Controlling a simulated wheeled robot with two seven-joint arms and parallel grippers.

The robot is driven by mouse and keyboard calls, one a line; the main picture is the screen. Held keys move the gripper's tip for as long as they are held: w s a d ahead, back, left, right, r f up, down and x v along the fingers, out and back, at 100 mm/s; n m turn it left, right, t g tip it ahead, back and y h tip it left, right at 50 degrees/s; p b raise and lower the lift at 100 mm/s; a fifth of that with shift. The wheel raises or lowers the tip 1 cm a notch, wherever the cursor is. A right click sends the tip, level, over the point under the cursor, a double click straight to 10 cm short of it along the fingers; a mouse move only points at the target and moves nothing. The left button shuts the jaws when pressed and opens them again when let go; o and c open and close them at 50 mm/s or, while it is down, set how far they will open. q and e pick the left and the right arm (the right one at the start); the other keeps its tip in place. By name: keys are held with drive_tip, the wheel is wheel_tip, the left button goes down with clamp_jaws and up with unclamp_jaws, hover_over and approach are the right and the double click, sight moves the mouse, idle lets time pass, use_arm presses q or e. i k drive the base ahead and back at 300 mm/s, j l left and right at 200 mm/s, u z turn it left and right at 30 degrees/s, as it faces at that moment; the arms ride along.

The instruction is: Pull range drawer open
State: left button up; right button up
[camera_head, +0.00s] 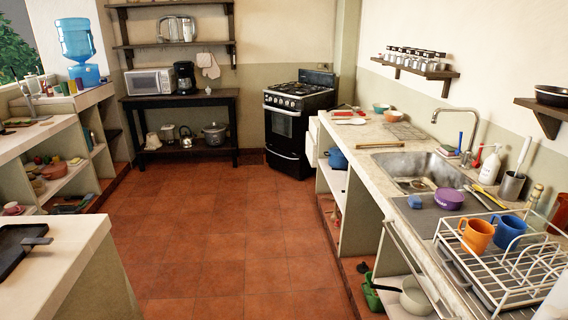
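The black range (299,115) stands against the far wall, right of the picture's middle. Burner grates and silver knobs are at its top, and a light handle crosses the upper front of its oven door (283,128). The range drawer (284,162) is the low black panel under the oven door, close to the floor. It looks flush with the front, so it appears shut, though it is small and dark at this distance. Neither of my grippers is in view.
Open red tile floor (220,235) leads to the range. The sink counter (375,180) runs along the right, with a dish rack (505,265) near me. A light counter (70,265) stands at lower left. A dark table (180,103) with a microwave (150,81) is left of the range.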

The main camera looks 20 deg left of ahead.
sight(285, 160)
drive_tip(key=i+j+u, duration=0.3)
drive_tip(key=i, duration=0.15)
drive_tip(key=i+u, duration=0.55)
drive_tip(key=i, duration=2.35)
drive_tip(key=i+j, duration=0.1)
drive_tip(key=i, duration=2.6)
drive_tip(key=i+z, duration=0.1)
drive_tip(key=i, duration=0.4)
drive_tip(key=i+j+z, duration=0.1)
drive_tip(key=i, duration=0.4)
drive_tip(key=i+j+z, duration=0.1)
drive_tip(key=i, duration=0.4)
